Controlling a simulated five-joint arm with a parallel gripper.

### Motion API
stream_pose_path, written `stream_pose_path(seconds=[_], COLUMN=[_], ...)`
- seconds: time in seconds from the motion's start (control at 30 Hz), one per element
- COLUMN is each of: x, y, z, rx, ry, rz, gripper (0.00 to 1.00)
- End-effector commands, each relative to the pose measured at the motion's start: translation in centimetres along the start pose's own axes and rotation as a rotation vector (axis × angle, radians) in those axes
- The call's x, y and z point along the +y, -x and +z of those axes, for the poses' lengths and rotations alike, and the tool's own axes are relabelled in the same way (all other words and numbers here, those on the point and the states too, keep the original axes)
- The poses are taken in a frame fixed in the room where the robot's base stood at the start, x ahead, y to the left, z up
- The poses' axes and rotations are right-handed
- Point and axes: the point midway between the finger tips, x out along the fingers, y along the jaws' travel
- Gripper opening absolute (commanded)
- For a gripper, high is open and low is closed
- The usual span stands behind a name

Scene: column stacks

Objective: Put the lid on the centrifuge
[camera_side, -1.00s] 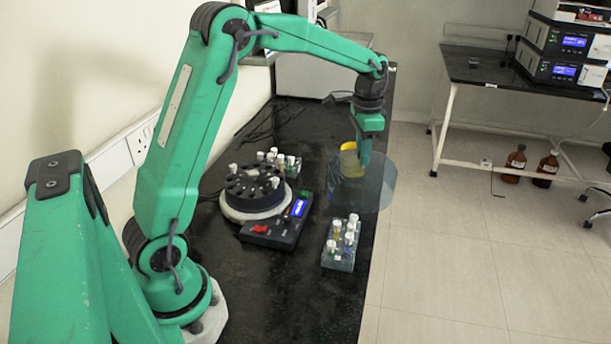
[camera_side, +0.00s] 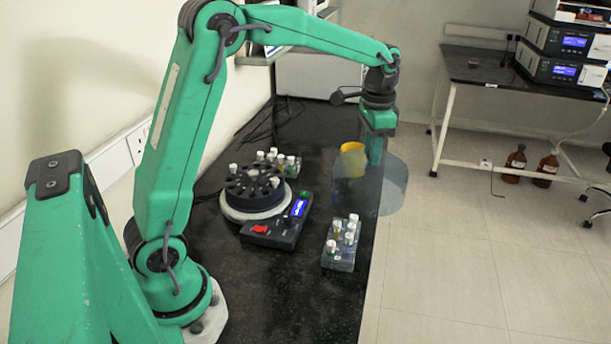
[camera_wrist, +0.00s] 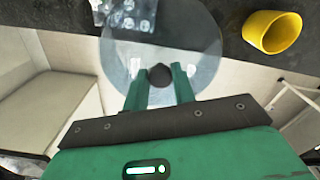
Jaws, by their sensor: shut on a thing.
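The lid (camera_side: 393,192) is a clear, round, bluish disc with a dark knob, and it shows in the wrist view (camera_wrist: 203,45). My gripper (camera_side: 374,158) is shut on the knob; the wrist view shows the fingers (camera_wrist: 160,78) on both sides of it. The lid is right of the centrifuge and partly over the table's right edge. The centrifuge (camera_side: 253,187) has a black rotor with white-capped tubes, a pale rim, a blue display and a red switch. Its top is uncovered.
A yellow cup (camera_side: 352,162) stands behind the lid in the side view, and clear of it in the wrist view (camera_wrist: 272,32). One tube rack (camera_side: 339,258) stands in front, another (camera_side: 291,165) behind the centrifuge. The black table (camera_side: 300,290) is bare at the front.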

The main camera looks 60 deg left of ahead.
Motion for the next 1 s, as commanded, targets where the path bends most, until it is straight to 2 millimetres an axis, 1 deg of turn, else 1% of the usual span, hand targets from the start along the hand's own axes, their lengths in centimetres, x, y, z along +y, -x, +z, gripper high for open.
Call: stream_pose_path(seconds=[0.17, 0.27, 0.37, 0.47, 0.67, 0.8, 0.87, 1.0], x=[-0.3, -1.0, -2.0, -3.5, -6.8, -8.9, -9.7, -11.1], y=[0.1, 0.2, 0.5, 0.9, 1.9, 2.6, 2.9, 3.5], z=[0.3, 0.9, 2.0, 3.6, 8.2, 11.9, 13.5, 17.4], rx=[0.001, 0.001, 0.001, 0.002, 0.002, 0.001, 0.001, 0.002], ry=[0.007, 0.021, 0.046, 0.079, 0.172, 0.244, 0.274, 0.345], rz=[0.000, 0.000, -0.001, -0.001, -0.001, -0.001, -0.001, -0.002], gripper=[0.00, 0.00, 0.00, 0.00, 0.00, 0.00, 0.00, 0.00])
